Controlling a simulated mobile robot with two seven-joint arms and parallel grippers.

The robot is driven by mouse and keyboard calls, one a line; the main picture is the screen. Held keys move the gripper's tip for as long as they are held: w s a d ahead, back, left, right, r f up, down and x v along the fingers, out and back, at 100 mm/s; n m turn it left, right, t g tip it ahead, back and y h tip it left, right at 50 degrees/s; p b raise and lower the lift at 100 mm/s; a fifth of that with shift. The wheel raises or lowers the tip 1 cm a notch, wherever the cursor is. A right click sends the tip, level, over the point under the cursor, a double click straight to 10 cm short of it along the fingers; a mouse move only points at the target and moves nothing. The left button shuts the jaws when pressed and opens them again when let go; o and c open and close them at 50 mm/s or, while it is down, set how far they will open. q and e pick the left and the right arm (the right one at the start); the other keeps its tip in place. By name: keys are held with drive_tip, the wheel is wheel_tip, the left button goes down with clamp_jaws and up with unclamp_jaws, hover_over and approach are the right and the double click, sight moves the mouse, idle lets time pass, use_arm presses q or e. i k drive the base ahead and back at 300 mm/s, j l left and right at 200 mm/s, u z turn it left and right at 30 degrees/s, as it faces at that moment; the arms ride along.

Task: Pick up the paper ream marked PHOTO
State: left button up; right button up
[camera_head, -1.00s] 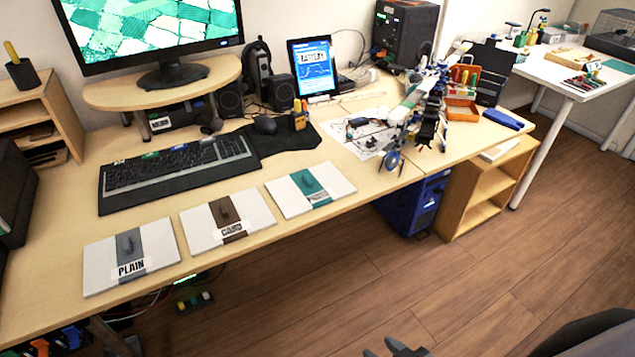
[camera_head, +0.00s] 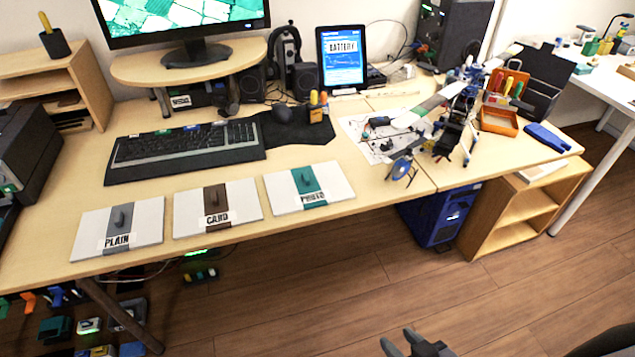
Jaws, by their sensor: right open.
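The PLAIN ream (camera_head: 149,218), with a grey band, lies farthest left. My right gripper (camera_head: 412,340) shows at the bottom edge, open and empty, in front of the desk and apart from the reams. My left gripper is not in view.
A keyboard (camera_head: 185,150) and a black mat (camera_head: 300,132) lie behind the reams. A model helicopter (camera_head: 452,115) and an orange bin (camera_head: 498,120) stand to the right on the desk (camera_head: 385,205). A low wooden shelf (camera_head: 525,205) stands at right.

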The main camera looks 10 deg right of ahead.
sight(304, 188)
drive_tip(key=l+u, duration=0.15)
drive_tip(key=l, duration=0.65)
drive_tip(key=i+l, duration=0.15)
drive_tip(key=l, duration=0.15)
drive_tip(key=i+l+u, duration=0.1)
drive_tip(key=l, duration=0.25)
drive_tip(key=i+l, duration=0.25)
drive_tip(key=l+u, duration=0.05)
